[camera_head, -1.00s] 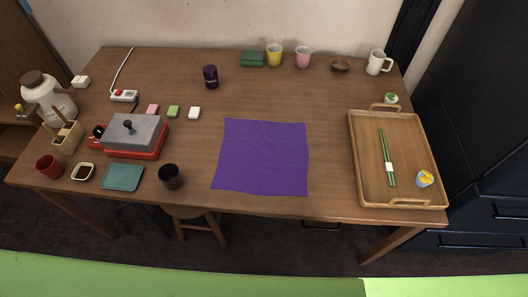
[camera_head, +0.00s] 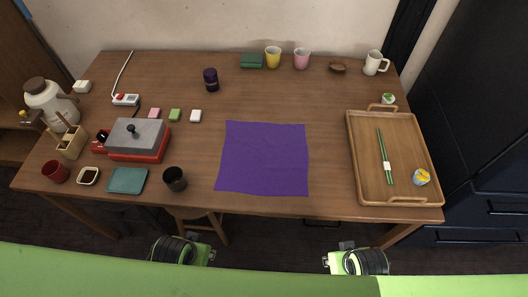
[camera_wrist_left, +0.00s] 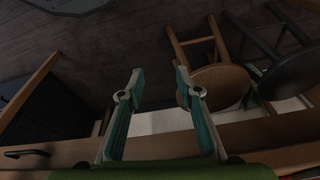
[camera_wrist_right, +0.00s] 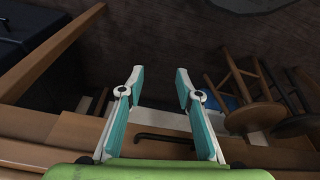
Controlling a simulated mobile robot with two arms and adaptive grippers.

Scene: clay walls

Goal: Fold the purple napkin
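The purple napkin (camera_head: 264,158) lies flat and spread out near the front middle of the wooden table. Its edges are slightly wavy and no part is folded over. In the head view only parts of my two arms show at the bottom, below the table's front edge, and the fingers do not show. My left gripper (camera_wrist_left: 157,85) is open and empty in the left wrist view, facing the floor and stools. My right gripper (camera_wrist_right: 158,85) is open and empty in the right wrist view, facing the floor and a stool. Both are apart from the napkin.
A wooden tray (camera_head: 360,183) with green chopsticks (camera_head: 383,152) stands right of the napkin. A black cup (camera_head: 175,179) and a teal plate (camera_head: 127,180) are to its left, near a red-based box (camera_head: 139,150). Mugs line the back. The table around the napkin is clear.

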